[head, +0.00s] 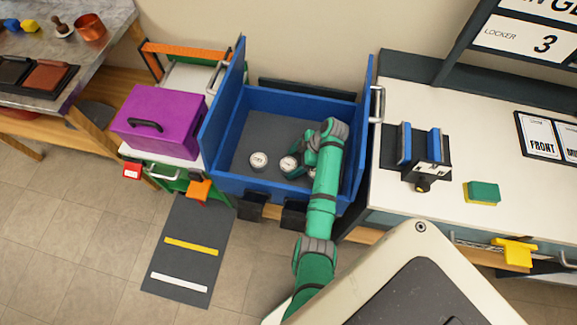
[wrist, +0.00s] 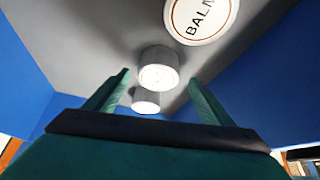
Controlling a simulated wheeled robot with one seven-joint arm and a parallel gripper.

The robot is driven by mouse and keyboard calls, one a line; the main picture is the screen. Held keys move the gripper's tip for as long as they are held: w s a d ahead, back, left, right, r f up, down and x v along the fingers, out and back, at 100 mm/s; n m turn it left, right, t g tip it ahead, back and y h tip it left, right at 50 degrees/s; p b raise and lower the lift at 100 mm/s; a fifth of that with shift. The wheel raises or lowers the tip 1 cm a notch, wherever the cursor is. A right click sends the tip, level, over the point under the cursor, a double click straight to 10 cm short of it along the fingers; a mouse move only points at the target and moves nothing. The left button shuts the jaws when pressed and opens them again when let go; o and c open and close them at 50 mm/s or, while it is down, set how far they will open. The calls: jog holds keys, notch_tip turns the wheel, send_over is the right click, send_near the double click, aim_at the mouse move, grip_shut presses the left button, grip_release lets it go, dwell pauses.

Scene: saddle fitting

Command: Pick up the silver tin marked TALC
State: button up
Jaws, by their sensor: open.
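Silver tins with white lids stand on the grey floor of the blue bin (head: 283,99). In the head view one tin (head: 258,160) stands on the left and another (head: 288,164) is close beside my gripper (head: 307,158). The wrist view shows a tin lid marked BALM (wrist: 200,16) at the top. Two more tins, a nearer-centre one (wrist: 158,70) and a lower one (wrist: 146,98), show between the fingers of my gripper (wrist: 155,88). Glare hides their lettering, so I cannot tell which is TALC. My gripper is open, inside the bin, with nothing held.
The blue bin walls surround my gripper closely. A purple box (head: 160,120) stands left of the bin. A white worktop (head: 455,130) on the right holds a small blue-jawed vise (head: 425,155) and a green-yellow sponge (head: 482,192).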

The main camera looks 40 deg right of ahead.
aim_at(289, 164)
jog(key=shift+x, duration=1.75)
jog(key=shift+w+d, duration=0.15)
jog(key=shift+w, duration=0.05)
jog(key=c, duration=1.2)
jog(key=shift+c, duration=0.2)
